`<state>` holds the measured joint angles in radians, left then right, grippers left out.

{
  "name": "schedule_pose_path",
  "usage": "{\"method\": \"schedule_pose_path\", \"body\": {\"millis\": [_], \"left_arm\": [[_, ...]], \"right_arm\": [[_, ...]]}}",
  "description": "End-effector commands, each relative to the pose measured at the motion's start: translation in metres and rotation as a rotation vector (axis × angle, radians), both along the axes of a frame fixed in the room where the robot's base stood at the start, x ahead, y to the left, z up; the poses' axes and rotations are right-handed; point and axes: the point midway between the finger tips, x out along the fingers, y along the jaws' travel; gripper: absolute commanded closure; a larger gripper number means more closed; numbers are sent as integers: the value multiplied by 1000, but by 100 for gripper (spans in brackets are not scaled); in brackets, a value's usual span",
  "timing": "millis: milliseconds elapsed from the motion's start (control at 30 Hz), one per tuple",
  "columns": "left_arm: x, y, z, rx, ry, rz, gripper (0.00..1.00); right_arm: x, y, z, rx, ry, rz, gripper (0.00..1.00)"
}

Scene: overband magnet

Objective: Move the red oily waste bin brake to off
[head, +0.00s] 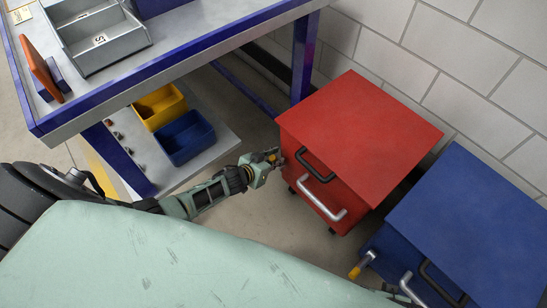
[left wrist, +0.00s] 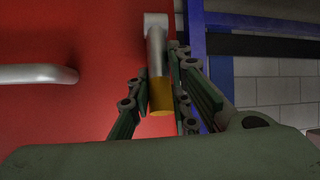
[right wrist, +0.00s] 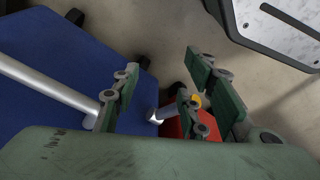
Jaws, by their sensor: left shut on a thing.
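The red bin (head: 365,130) stands beside the workbench. Its brake lever is a grey metal rod with a yellow end (left wrist: 160,95), sticking out from the red front in the left wrist view. My left gripper (head: 270,160) is at the bin's left front edge. It is shut on the lever; the fingers (left wrist: 162,100) lie on either side of the rod. My right gripper (right wrist: 170,90) is open in the right wrist view, near the blue bin (right wrist: 60,85). A lever with a yellow tip (right wrist: 196,100) shows partly behind its finger.
The blue bin (head: 475,230) stands right of the red one, with its own yellow-tipped lever (head: 357,270). The workbench (head: 180,75) is at upper left, with yellow (head: 160,106) and blue (head: 187,140) trays on its lower shelf. A block wall (head: 450,60) is behind.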

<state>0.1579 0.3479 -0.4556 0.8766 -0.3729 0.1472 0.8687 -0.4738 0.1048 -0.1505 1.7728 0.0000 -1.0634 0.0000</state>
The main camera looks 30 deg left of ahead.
Motion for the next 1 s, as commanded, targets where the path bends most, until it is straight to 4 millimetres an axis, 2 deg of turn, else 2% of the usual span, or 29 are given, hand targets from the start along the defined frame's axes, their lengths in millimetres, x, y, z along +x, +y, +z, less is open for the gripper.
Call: {"method": "schedule_pose_path", "body": {"millis": [100,333,833,867,1000], "left_arm": [[3,-1,4,3,13,0,100],[4,-2,3,10,32,1,100],[4,-2,3,12,36,2,100],[4,-2,3,12,36,2,82],[4,-2,2,13,36,1,69]], "right_arm": [[-6,-1,-15,-1,11,2,60],[-15,-2,-34,-2,21,4,60],[-17,-2,-39,-2,22,4,60],[-17,-2,-39,-2,22,4,60],[-17,-2,-39,-3,23,4,60]]}}
